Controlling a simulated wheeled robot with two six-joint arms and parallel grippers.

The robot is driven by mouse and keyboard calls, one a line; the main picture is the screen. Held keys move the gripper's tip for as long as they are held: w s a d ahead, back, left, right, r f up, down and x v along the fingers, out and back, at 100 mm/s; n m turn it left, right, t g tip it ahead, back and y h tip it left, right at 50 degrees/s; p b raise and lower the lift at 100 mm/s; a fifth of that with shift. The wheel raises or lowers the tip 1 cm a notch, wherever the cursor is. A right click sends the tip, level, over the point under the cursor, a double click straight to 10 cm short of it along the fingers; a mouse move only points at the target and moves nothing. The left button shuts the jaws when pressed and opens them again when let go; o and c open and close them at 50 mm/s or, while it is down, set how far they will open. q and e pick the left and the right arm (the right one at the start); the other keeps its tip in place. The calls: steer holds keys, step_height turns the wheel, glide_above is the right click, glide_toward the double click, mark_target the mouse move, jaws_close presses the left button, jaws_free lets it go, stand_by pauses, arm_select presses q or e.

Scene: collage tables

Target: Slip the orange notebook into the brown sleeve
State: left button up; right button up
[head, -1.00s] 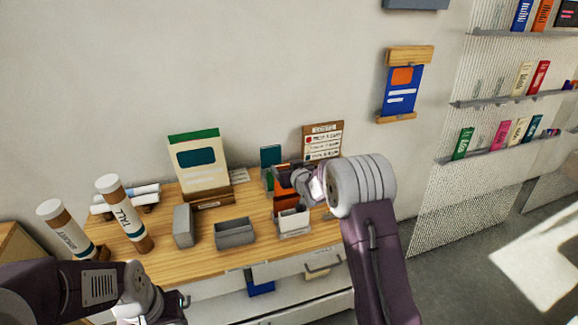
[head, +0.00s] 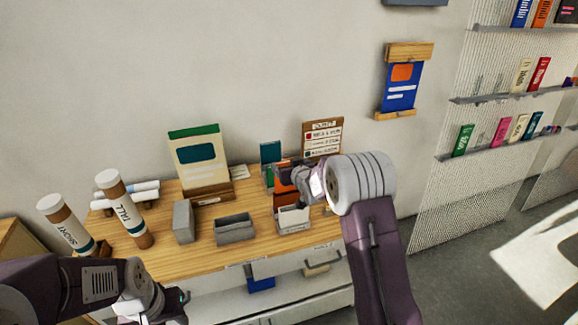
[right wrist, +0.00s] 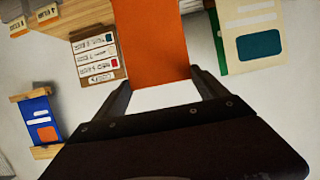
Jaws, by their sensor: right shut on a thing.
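The orange notebook (right wrist: 155,40) is between the two fingers of my right gripper (right wrist: 160,77), which is shut on it. In the head view the notebook (head: 283,174) shows beside the right gripper (head: 298,178), over the right part of the table. A rusty brown upright piece (head: 285,199), which looks like the brown sleeve, stands just below it by a white holder (head: 294,219). The gripper and notebook partly hide this area, and I cannot tell whether notebook and sleeve touch. My left gripper (head: 174,301) is at the lower left, its jaws unclear.
The wooden table (head: 178,259) carries a grey open box (head: 234,230), a grey block (head: 183,221), a cream and green book (head: 198,160) on a stand, and two tubes at left. A list board (head: 322,138) stands behind the right gripper. A blue item (head: 401,88) hangs on the wall.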

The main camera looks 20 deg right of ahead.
steer(key=shift+w+f, duration=0.1)
steer(key=shift+w, duration=0.05)
steer(key=shift+f, duration=0.1)
steer(key=b, duration=0.5)
glide_above(288, 188)
steer(key=s, duration=0.1)
steer(key=shift+s+f, duration=0.15)
steer(key=shift+f, duration=2.7)
steer(key=shift+f+b, duration=2.75)
steer(key=shift+f, duration=0.05)
steer(key=o, duration=1.8)
